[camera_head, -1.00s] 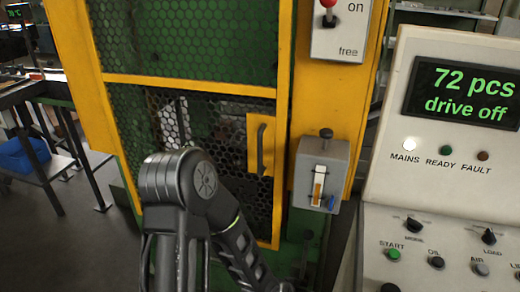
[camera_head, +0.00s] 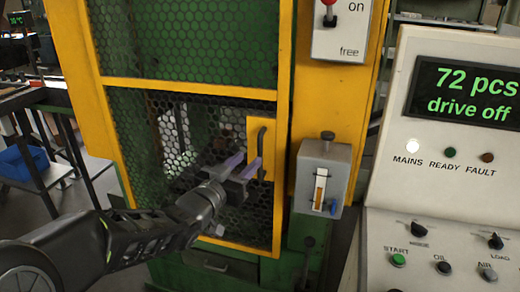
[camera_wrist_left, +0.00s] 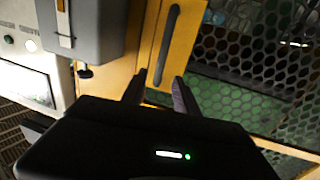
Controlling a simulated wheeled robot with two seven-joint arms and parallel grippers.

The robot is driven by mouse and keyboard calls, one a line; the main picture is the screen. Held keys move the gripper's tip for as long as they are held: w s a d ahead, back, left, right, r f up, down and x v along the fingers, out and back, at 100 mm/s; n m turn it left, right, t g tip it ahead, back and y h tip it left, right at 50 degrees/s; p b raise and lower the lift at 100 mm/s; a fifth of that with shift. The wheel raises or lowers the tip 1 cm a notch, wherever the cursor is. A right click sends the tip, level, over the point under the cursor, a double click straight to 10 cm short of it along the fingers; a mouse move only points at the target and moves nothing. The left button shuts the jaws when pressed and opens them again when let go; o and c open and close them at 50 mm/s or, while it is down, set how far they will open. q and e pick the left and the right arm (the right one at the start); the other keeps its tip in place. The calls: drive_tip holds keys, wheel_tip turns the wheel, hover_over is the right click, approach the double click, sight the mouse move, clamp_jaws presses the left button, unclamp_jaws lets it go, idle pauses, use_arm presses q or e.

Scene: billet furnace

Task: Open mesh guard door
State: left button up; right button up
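The mesh guard door (camera_head: 190,92) has a yellow frame and black hexagonal mesh and appears closed. Its dark vertical handle (camera_head: 261,152) sits on a yellow plate at the door's right side. My left gripper (camera_head: 243,163) is open in front of the mesh, with its fingertips close to the handle. In the left wrist view, the two fingers (camera_wrist_left: 157,90) are apart and point at the yellow plate, near the lower end of the handle (camera_wrist_left: 168,45). Nothing shows between the fingers, and I cannot tell whether they touch the plate. My right gripper is not in view.
A grey box with a gauge (camera_head: 320,178) is on the yellow post right of the door. A switch box (camera_head: 340,28) is above it. The control panel (camera_head: 450,170) stands at the right. A rack with a blue bin (camera_head: 22,162) is at the left.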

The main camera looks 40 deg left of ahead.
sight(259, 150)
use_arm(q)
drive_tip(key=w, duration=0.5)
drive_tip(key=w+a+p, duration=0.1)
drive_tip(key=w, duration=0.1)
drive_tip(key=shift+w, duration=0.35)
drive_tip(key=shift+c, duration=0.6)
clamp_jaws()
idle(0.5)
